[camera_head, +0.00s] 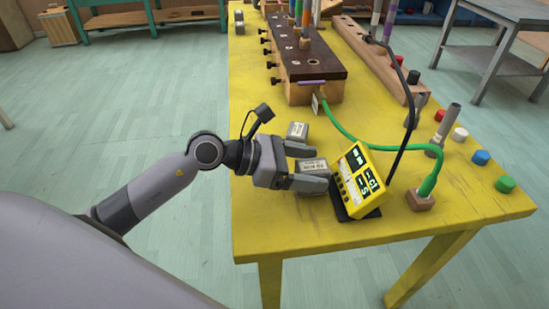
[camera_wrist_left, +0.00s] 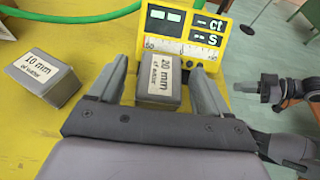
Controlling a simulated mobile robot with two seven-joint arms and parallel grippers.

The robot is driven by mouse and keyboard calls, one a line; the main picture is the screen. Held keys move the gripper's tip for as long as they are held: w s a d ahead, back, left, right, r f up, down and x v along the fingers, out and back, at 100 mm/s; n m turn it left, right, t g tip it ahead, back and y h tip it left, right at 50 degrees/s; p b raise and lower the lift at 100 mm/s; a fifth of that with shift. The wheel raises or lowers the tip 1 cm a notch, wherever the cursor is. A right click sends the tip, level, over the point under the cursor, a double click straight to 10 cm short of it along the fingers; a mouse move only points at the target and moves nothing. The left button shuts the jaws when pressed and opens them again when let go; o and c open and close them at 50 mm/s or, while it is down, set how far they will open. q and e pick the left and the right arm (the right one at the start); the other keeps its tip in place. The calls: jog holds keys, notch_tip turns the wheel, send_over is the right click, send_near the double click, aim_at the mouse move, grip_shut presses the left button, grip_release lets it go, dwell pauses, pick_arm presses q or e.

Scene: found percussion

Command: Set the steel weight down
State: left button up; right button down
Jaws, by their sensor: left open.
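A grey steel weight (camera_head: 313,166) with a white label sits on the yellow table, just left of the yellow meter. It also shows in the left wrist view (camera_wrist_left: 160,80), where its label reads 20 mm. My left gripper (camera_head: 304,166) is open, with one finger on each side of this weight. In the left wrist view the fingers (camera_wrist_left: 160,85) stand apart from its sides. A second grey block (camera_wrist_left: 44,77), labelled 10 mm, lies outside the fingers. What seems to be my right arm's end (camera_wrist_left: 270,88) shows small at the right; its jaws are unclear.
The yellow meter (camera_head: 362,181) stands tilted on a black base close beyond the fingertips. A green cable (camera_head: 375,143) runs behind it to a small wooden block (camera_head: 420,200). A long wooden box (camera_head: 305,62) stands farther back. The table's front left corner is clear.

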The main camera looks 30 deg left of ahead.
pick_arm(q)
jog(key=v, duration=0.8)
jog(key=shift+s+a+b, duration=0.15)
jog(key=shift+a+b, duration=0.05)
jog(key=shift+b, duration=0.15)
jog(key=shift+s+a+r, duration=0.2)
jog(key=shift+s+a, duration=0.05)
jog(key=shift+a, duration=0.05)
